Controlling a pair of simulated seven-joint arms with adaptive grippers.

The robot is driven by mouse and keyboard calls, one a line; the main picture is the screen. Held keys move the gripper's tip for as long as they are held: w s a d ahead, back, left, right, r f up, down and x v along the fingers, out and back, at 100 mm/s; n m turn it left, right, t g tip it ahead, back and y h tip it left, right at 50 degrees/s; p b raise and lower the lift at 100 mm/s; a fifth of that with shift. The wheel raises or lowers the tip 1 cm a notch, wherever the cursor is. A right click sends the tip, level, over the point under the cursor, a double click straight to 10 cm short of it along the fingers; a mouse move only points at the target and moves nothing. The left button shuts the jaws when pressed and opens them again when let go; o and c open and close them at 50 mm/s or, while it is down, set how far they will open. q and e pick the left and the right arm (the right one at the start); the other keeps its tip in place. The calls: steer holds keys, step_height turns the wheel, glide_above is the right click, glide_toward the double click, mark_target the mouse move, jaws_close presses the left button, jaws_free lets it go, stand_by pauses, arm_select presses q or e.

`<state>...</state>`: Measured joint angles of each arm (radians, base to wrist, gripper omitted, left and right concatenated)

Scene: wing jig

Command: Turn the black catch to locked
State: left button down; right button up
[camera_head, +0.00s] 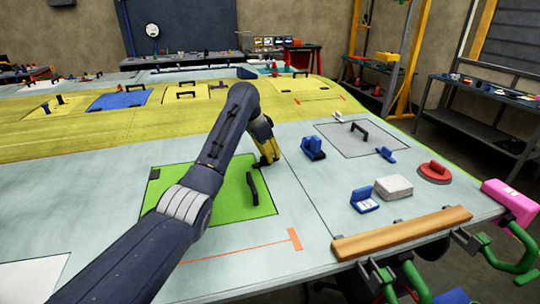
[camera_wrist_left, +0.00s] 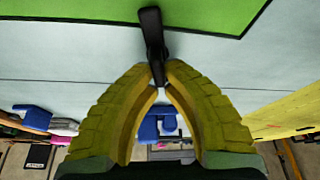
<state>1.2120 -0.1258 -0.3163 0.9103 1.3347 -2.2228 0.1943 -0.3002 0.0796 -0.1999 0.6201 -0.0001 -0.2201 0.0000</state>
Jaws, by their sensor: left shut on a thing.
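The black catch (camera_wrist_left: 152,30) stands at the edge of the green panel in the left wrist view. One end of it lies over the green and its other end reaches between my fingertips. My left gripper (camera_wrist_left: 158,76) has its yellow fingers shut on that end. In the head view my left gripper (camera_head: 263,163) is at the far right corner of the green panel (camera_head: 185,190), pointing down. The catch is hidden or too small to tell there. My right gripper is not in view.
A black handle (camera_head: 252,188) stands on the green panel, close to my left gripper. A blue clamp (camera_head: 313,148) stands to the right. Further right are a blue block (camera_head: 364,200), a white box (camera_head: 393,187) and a red disc (camera_head: 435,171). A wooden bar (camera_head: 402,233) lies along the edge.

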mark_target(258, 162)
arm_select(q)
steer(key=shift+s+m+g, duration=0.15)
steer(key=shift+m+g, duration=0.35)
steer(key=shift+m, duration=0.8)
steer(key=shift+d+f, duration=0.1)
steer(key=c, duration=1.5)
jaws_free()
steer(key=v, duration=1.2)
steer(key=shift+a, duration=0.2)
